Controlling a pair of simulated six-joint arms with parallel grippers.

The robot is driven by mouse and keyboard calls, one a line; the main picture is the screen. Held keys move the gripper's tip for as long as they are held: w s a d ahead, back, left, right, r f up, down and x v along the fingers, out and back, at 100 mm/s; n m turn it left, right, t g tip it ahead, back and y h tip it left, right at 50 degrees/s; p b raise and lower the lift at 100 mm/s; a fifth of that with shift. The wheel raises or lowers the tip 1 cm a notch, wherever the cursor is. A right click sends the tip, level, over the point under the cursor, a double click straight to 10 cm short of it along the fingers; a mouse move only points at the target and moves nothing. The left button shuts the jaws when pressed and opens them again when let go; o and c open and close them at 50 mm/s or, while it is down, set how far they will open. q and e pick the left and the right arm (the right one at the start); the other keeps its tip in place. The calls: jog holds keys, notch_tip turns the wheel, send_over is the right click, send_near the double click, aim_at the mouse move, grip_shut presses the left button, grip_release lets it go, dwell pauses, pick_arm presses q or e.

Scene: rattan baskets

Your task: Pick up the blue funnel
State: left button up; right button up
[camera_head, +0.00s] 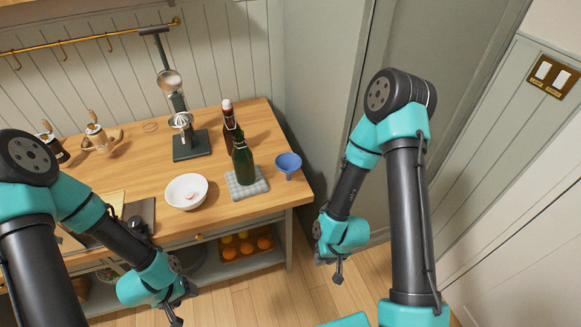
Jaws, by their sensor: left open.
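The blue funnel (288,163) stands near the right end of the wooden counter, wide mouth up, with nothing covering it. My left gripper (181,306) is low in front of the counter, to the left of the funnel and well apart from it. It is open, and I see nothing in it. My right gripper (338,276) hangs beyond the counter's right end, below and to the right of the funnel. It is small in view, and I cannot tell whether its fingers are open or shut.
Just left of the funnel, a green bottle (243,164) stands on a checked cloth (252,188), with a brown bottle (229,127) behind. A white bowl (187,192) sits further left. A juicer press (190,146) stands behind the bowl. Oranges (265,242) lie on a lower shelf.

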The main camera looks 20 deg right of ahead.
dwell(0.5)
pick_arm(q)
jog(key=o, duration=0.8)
jog(key=shift+w, duration=0.1)
